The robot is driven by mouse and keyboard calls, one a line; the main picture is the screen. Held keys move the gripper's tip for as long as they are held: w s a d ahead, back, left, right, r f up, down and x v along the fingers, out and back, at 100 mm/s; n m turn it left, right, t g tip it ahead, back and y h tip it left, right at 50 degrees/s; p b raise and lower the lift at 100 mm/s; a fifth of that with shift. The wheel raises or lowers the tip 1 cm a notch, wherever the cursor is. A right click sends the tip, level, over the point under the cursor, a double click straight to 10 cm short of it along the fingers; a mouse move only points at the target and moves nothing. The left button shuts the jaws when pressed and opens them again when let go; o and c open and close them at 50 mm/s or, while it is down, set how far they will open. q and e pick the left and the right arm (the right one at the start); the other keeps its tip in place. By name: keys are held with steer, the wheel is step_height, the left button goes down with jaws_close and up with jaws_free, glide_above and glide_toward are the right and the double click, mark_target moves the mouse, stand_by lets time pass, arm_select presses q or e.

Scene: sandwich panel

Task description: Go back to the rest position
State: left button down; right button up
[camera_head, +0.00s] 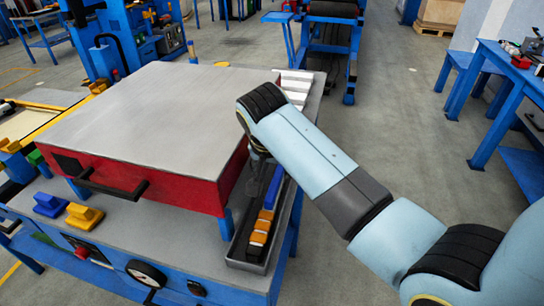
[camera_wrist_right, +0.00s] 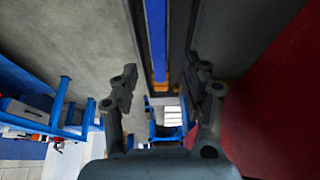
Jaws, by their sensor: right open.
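My right arm (camera_head: 315,160) comes in from the right and reaches over the right edge of the machine. My right gripper (camera_head: 256,182) points down beside the red side of the panel, above the narrow tray (camera_head: 238,258); the wrist hides part of it. In the right wrist view my right gripper (camera_wrist_right: 165,90) has its two dark fingers wide apart with nothing between them. A long blue block (camera_head: 273,187) lies in the tray, close to the gripper, and also shows in the wrist view (camera_wrist_right: 156,35). My left gripper is not in view.
The grey-topped red panel unit (camera_head: 150,110) with a black handle (camera_head: 110,188) stands left of my right gripper. Open floor and a blue table (camera_head: 505,70) are on the right.

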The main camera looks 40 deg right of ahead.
steer(key=v, duration=0.8)
steer(key=s+n+y, duration=0.3)
steer(key=s+n, duration=0.8)
steer(key=s, duration=1.2)
step_height(320, 180, down, 34)
steer(key=d+b, duration=0.3)
steer(key=b, duration=0.7)
steer(key=s+f+g+b, duration=0.1)
steer(key=s+f+b, duration=0.3)
steer(key=s+f, duration=0.6)
steer(key=s+d+f+g+b, duration=0.1)
steer(key=s+f+b, duration=0.3)
steer(key=s+f, duration=0.6)
step_height(320, 180, down, 6)
steer(key=shift+f+m, duration=0.1)
steer(key=shift+m, duration=0.3)
